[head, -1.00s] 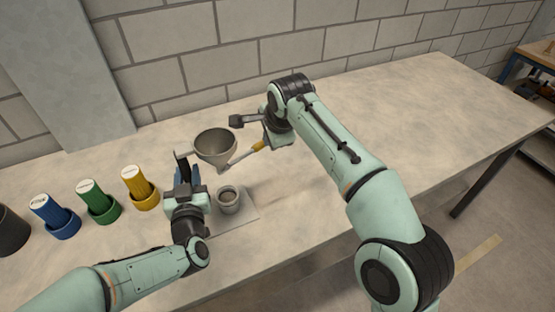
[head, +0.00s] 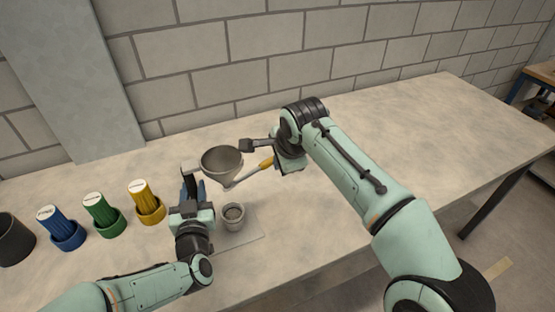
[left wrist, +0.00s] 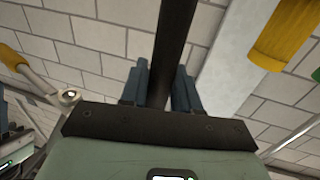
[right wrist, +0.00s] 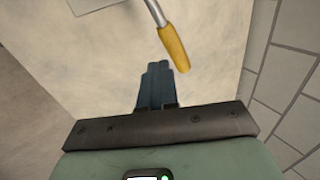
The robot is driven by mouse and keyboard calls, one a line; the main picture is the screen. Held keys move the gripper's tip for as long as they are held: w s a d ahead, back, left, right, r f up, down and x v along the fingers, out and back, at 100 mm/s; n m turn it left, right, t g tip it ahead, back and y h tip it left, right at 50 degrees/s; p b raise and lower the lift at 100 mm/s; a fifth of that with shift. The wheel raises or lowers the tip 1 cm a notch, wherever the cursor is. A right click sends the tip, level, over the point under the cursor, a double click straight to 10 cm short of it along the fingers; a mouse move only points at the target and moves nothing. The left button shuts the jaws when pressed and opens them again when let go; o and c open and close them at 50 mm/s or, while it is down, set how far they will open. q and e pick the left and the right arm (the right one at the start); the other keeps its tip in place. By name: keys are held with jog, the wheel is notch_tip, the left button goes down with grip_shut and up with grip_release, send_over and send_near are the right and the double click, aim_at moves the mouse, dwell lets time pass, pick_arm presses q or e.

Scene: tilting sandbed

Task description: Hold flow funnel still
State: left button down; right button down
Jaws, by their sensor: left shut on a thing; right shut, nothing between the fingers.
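The grey metal funnel (head: 222,163) is held upright above a small grey cup (head: 233,217). My left gripper (head: 190,190) stands left of the funnel. In the left wrist view its blue fingers (left wrist: 161,88) are shut on a dark bar (left wrist: 174,40), seemingly the funnel's handle. A metal rod with a yellow grip (head: 267,163) slants up from the funnel's spout; its grip also shows in the right wrist view (right wrist: 175,48). My right gripper is shut and empty, its fingers (right wrist: 157,78) together just short of the grip. Its fingertips are hidden in the head view.
The cup stands on a thin grey plate (head: 245,238). Yellow (head: 146,203), green (head: 102,215) and blue (head: 60,229) ribbed containers and a dark pot (head: 14,240) line the left. A block wall (head: 300,55) closes the back. The table's right side is clear.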

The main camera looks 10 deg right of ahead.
pick_arm(q)
jog(key=shift+d, duration=0.1)
pick_arm(e)
jog(key=d+v, duration=0.2)
jog(key=v, duration=1)
jog(key=shift+d+f, duration=0.2)
jog(key=shift+f, duration=0.05)
pick_arm(q)
jog(key=c, duration=0.7)
grip_release()
jog(key=shift+c, duration=0.2)
